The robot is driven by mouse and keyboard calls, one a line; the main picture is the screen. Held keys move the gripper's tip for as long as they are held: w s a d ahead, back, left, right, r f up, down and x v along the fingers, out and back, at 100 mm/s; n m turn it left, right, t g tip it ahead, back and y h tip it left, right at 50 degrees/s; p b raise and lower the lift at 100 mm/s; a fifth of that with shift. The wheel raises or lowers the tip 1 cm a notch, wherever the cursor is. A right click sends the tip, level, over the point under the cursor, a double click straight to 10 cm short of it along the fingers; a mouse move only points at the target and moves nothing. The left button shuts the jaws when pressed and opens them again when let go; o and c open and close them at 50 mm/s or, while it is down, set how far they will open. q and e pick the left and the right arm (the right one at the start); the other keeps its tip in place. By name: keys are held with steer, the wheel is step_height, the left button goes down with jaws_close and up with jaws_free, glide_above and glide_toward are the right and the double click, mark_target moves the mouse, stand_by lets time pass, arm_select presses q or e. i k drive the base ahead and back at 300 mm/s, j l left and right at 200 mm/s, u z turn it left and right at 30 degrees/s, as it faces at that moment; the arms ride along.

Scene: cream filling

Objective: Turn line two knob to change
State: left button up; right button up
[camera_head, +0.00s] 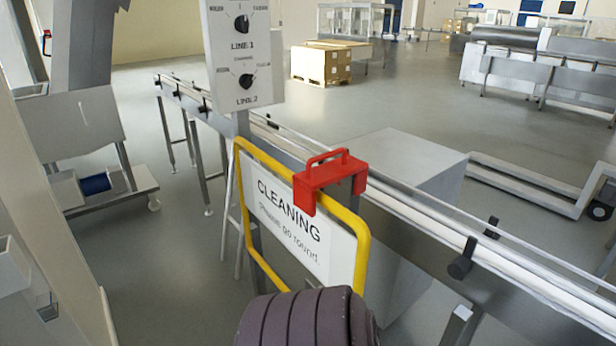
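The line two knob (246,81) is a small black knob on the lower part of a pale control panel (267,93), above the label "LINE:2". Small labels surround it, too blurred to read surely, and I cannot tell exactly which one it points at. A similar black line one knob (241,23) sits above it, over the label "LINE:1". Neither of my grippers shows in the head view, and nothing is seen touching the knobs.
A yellow-framed "CLEANING" sign (362,262) stands below the panel, with a red handled piece (327,175) on its top edge. A long conveyor (420,222) runs behind it. A dark ribbed object (308,318) fills the bottom middle. Boxes (321,64) stand farther back.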

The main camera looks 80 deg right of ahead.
mark_target(245, 81)
steer(key=z, duration=2.5)
